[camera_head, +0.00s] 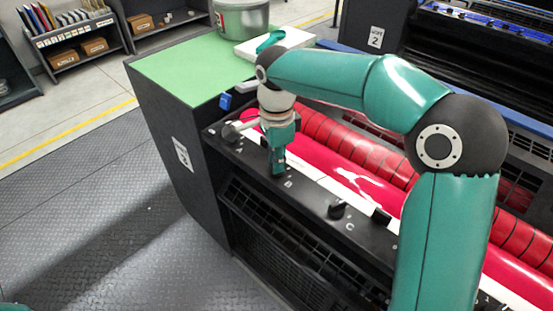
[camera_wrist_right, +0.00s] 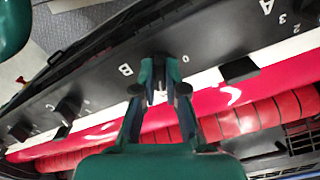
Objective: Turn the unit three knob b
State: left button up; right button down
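The near press unit carries a black panel with letters A, B and C; the number on its side label (camera_head: 182,153) is not clear to me. My right gripper (camera_head: 278,168) points down onto the panel beside the letter B. In the right wrist view its fingertips (camera_wrist_right: 160,80) stand on both sides of dark knob b (camera_wrist_right: 160,67), apparently touching it. The letter B is just left of the knob and a 0 mark is to its right. The fingers mostly hide the knob. My left gripper is not in view.
Knob C (camera_head: 337,208) stands farther along the panel and also shows in the right wrist view (camera_wrist_right: 68,107). Red rollers (camera_head: 340,150) run behind the panel. A pot (camera_head: 242,18) stands on the green top (camera_head: 185,72). Open floor lies at left.

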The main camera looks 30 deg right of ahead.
jog(key=shift+n, duration=0.4)
jog(key=n+p, duration=0.1)
jog(key=n, duration=0.4)
jog(key=shift+r+p, duration=0.1)
jog(key=shift+p, duration=0.2)
jog(key=n+p, duration=0.1)
jog(key=n, duration=0.5)
jog(key=shift+s+n, duration=0.1)
jog(key=shift+n, duration=0.3)
jog(key=n+p, duration=0.1)
jog(key=n, duration=0.2)
jog(key=shift+d+n, duration=0.1)
jog(key=shift+n, duration=0.2)
jog(key=shift+n+p, duration=0.35)
jog(key=shift+n, duration=1.55)
jog(key=shift+d, duration=0.1)
jog(key=c, duration=1.2)
grip_release()
